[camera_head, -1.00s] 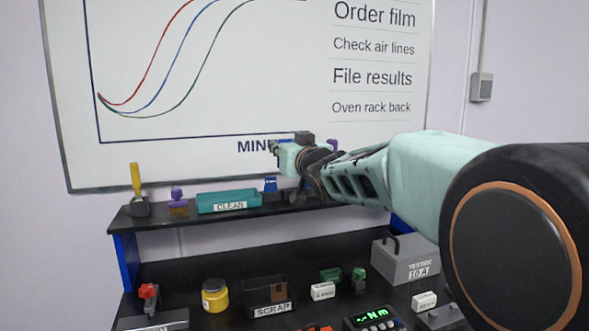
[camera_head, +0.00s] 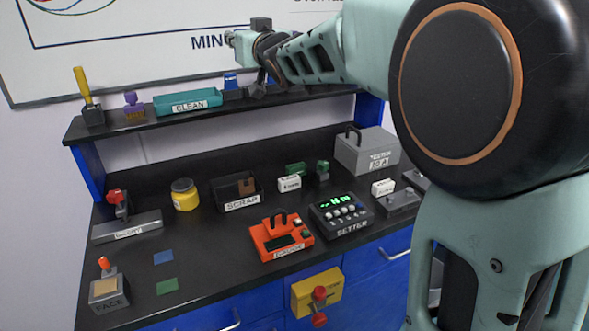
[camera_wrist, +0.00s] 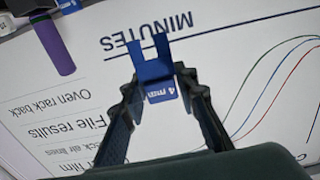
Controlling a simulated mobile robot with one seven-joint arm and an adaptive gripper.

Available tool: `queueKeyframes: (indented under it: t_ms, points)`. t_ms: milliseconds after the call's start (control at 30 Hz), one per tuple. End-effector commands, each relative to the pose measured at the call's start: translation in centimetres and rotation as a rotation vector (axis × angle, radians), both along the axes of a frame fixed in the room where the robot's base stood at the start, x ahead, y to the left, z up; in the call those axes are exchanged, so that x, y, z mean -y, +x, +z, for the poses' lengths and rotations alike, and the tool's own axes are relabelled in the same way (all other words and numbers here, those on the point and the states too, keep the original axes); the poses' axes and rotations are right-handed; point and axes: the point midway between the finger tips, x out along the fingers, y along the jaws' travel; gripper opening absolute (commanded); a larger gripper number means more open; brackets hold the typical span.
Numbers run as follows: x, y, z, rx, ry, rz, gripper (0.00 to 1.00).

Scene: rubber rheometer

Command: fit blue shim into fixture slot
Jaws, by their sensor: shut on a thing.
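In the head view my gripper (camera_head: 232,39) is above the shelf, in front of the whiteboard; the shim is too small to make out there. Another blue piece (camera_head: 230,80) stands on the shelf below my gripper. I cannot make out which item holds the fixture slot.
The shelf (camera_head: 146,123) bears a teal CLEAN tray (camera_head: 187,102), a purple stamp (camera_head: 133,104) and a yellow-handled tool (camera_head: 84,92). The bench below holds a SCRAP bin (camera_head: 240,204), an orange device (camera_head: 281,240), a SETTER (camera_head: 341,216) and a grey tester (camera_head: 367,150).

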Motion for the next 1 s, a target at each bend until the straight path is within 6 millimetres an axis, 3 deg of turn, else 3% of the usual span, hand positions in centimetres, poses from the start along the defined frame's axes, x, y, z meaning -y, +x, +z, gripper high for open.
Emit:
queueKeyframes:
  t_ms: [167, 367, 567, 700, 900, 1000]
  points:
    - [0.3, 0.2, -0.9, -0.003, 0.0, -0.001, 0.02]
    - [2.4, 0.4, -6.3, -0.011, -0.001, -0.015, 0.02]
    - [7.7, -1.2, -13.8, -0.013, -0.002, -0.097, 0.02]
    - [12.3, -3.8, -17.9, -0.012, -0.004, -0.189, 0.02]
    - [17.8, -7.9, -21.2, -0.006, -0.004, -0.311, 0.02]
    - [19.4, -9.4, -21.9, -0.004, -0.003, -0.351, 0.02]
